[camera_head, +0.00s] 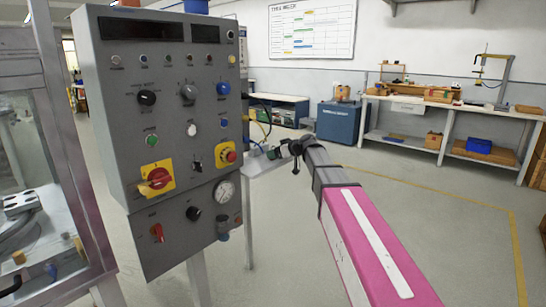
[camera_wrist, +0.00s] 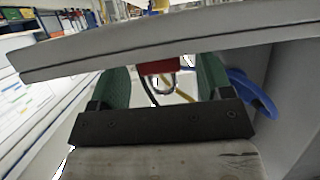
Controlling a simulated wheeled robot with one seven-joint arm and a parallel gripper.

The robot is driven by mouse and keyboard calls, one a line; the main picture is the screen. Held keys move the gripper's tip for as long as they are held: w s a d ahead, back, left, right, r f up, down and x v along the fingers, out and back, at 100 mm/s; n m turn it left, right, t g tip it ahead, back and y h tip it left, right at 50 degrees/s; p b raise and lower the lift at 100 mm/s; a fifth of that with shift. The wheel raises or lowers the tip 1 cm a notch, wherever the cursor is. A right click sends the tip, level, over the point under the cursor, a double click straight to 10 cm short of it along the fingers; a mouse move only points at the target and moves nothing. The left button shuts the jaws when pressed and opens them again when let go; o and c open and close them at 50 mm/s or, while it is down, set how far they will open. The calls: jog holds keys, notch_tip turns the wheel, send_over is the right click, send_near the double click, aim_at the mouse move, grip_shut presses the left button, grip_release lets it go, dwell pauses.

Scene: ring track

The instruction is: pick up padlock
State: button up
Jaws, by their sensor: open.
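The padlock (camera_wrist: 157,66) shows in the wrist view as a small red body with a metal shackle, partly hidden by a pale grey slab. It lies in the gap between my gripper's two green fingers (camera_wrist: 164,82), with space on both sides. The gripper is open and holds nothing. The slab hides the fingertips, so I cannot tell how deep the padlock lies between them. In the head view my gripper (camera_head: 274,153) is small, at the far end of my arm, right of the control panel. I cannot make out the padlock there.
The pale grey slab (camera_wrist: 90,62) crosses close in front of the wrist camera. A blue curved thing (camera_wrist: 254,92) lies right of the fingers. The grey control panel (camera_head: 165,110) stands at left. A blue cabinet (camera_head: 338,122) and workbench (camera_head: 405,107) stand behind; the floor at right is clear.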

jog(key=shift+w+a+f, duration=0.25)
jog(key=shift+w+a, duration=0.05)
jog(key=shift+a, duration=0.1)
jog(key=c, duration=1)
jog(key=shift+c, duration=0.2)
